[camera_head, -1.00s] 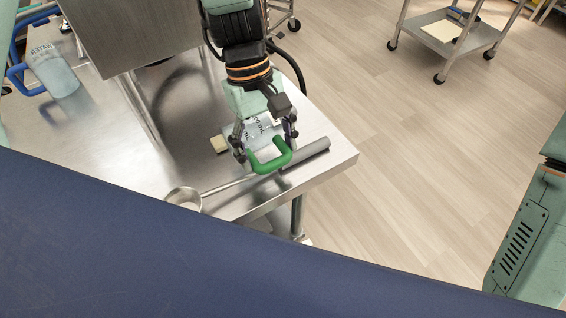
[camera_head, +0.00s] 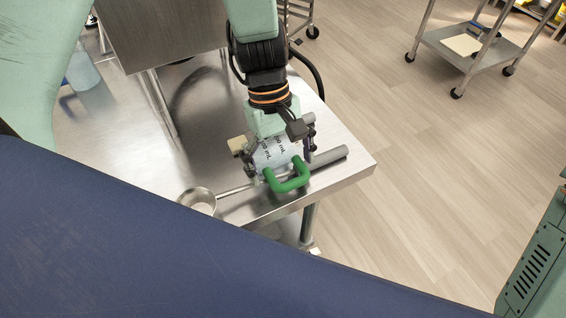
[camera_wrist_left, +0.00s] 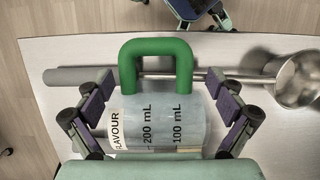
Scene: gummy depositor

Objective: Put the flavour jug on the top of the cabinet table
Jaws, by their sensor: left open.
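The flavour jug (camera_head: 272,153) is pale blue and clear, with a green handle. It is over the near right part of a steel table (camera_head: 350,170); whether it touches the top I cannot tell. My left gripper (camera_head: 281,163) is at the jug, with one finger on each side. In the left wrist view the jug (camera_wrist_left: 160,125) shows its FLAVOUR label and mL marks between the fingers of the gripper (camera_wrist_left: 165,112), which is open with gaps to both fingers. I cannot tell which surface is the cabinet table. My right gripper is not in view.
A steel cabinet (camera_head: 165,30) and a partly hidden blue jug (camera_head: 84,75) are farther back. A cart (camera_head: 470,45) stands on clear floor.

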